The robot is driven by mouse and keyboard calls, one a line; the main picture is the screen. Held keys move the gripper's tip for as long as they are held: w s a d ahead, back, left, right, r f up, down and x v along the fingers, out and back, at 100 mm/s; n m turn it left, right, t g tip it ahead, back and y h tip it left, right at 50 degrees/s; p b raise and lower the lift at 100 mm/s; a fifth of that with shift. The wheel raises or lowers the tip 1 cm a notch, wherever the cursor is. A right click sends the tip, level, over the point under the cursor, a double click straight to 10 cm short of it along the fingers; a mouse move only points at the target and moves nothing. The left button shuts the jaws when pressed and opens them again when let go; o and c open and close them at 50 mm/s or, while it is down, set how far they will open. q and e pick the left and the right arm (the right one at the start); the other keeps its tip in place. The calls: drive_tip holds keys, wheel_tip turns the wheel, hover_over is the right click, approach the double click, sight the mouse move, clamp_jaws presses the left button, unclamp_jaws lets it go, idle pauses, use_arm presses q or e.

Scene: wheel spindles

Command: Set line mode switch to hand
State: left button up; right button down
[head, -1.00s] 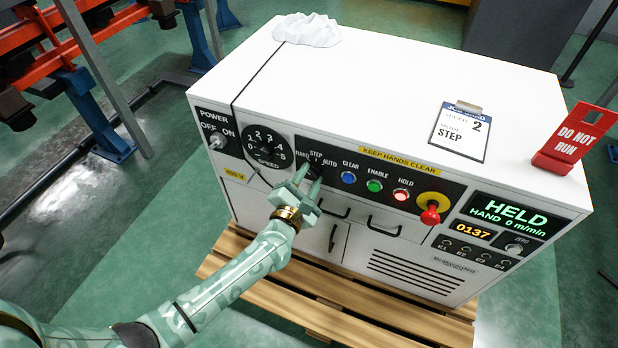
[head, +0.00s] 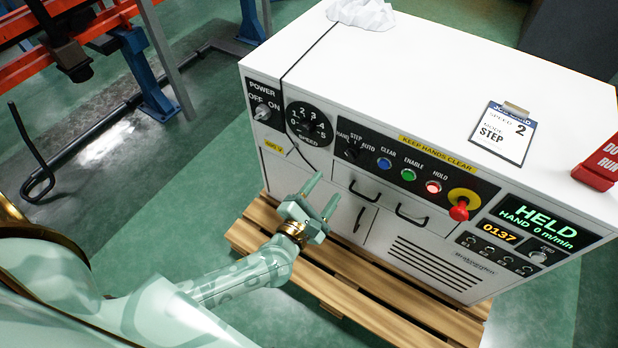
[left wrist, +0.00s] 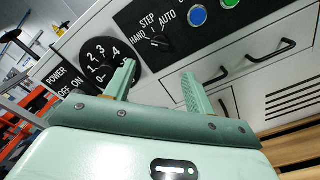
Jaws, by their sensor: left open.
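The line mode switch (head: 352,154) is a small black knob on the cabinet's front panel, under the words HAND, STEP and AUTO. It also shows in the left wrist view (left wrist: 158,41), but its pointer is too dark to read surely. The display (head: 536,222) reads HELD, HAND, 0 m/min. My left gripper (head: 324,193) is open and empty, in front of the panel below the switch and apart from it. In the left wrist view its fingers (left wrist: 158,72) are spread, with the switch beyond the gap. My right gripper is not in view.
The speed dial (head: 309,124) and power switch (head: 262,112) are left of the mode switch. Blue, green and red buttons and a red emergency knob (head: 459,210) are to its right. A card (head: 504,133) on top reads speed 2, mode STEP. Drawer handles (head: 364,190) project below.

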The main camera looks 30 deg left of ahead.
use_arm(q)
drive_tip(key=s, duration=0.5)
drive_tip(key=shift+s+a+p, duration=0.15)
drive_tip(key=shift+s+p, duration=0.15)
drive_tip(key=shift+p, duration=0.05)
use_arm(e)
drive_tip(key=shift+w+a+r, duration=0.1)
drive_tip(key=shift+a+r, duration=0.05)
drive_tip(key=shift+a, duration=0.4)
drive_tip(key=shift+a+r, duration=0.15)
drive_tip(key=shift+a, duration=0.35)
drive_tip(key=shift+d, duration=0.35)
